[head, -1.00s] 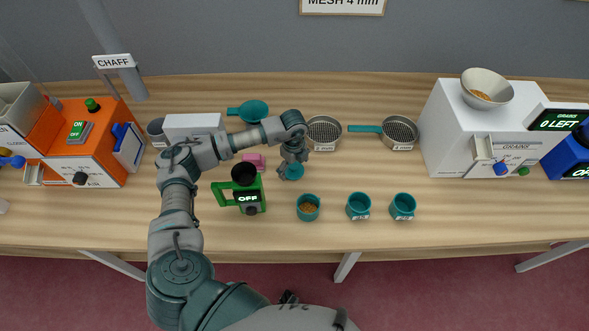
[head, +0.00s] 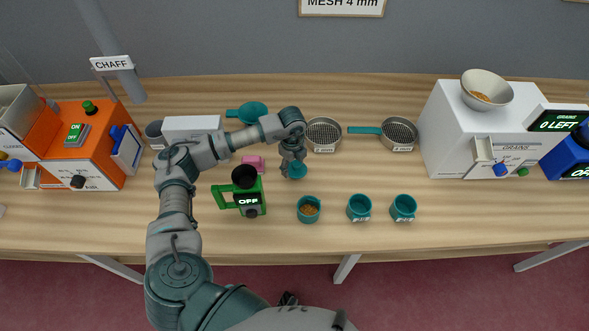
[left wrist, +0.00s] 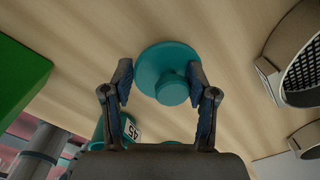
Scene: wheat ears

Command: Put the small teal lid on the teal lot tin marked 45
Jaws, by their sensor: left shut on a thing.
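The small teal lid (left wrist: 165,68) is a round disc with a knob, seen between the fingers of my left gripper (left wrist: 160,82) in the left wrist view. My left gripper (head: 293,160) is shut on the lid (head: 297,171), which is over the middle of the table in the head view. A teal tin marked 45 (left wrist: 112,130) shows at the lower left of the wrist view, partly hidden by the gripper. In the head view a teal tin with brown contents (head: 309,209) stands nearest the lid, uncovered; its label is unreadable there. My right gripper is not in view.
Two teal tins (head: 359,207) (head: 403,207) stand to the right. A green device reading OFF (head: 240,195) and a pink block (head: 254,162) are left of the lid. Sieves (head: 323,133) (head: 398,133) lie behind. The table front right is clear.

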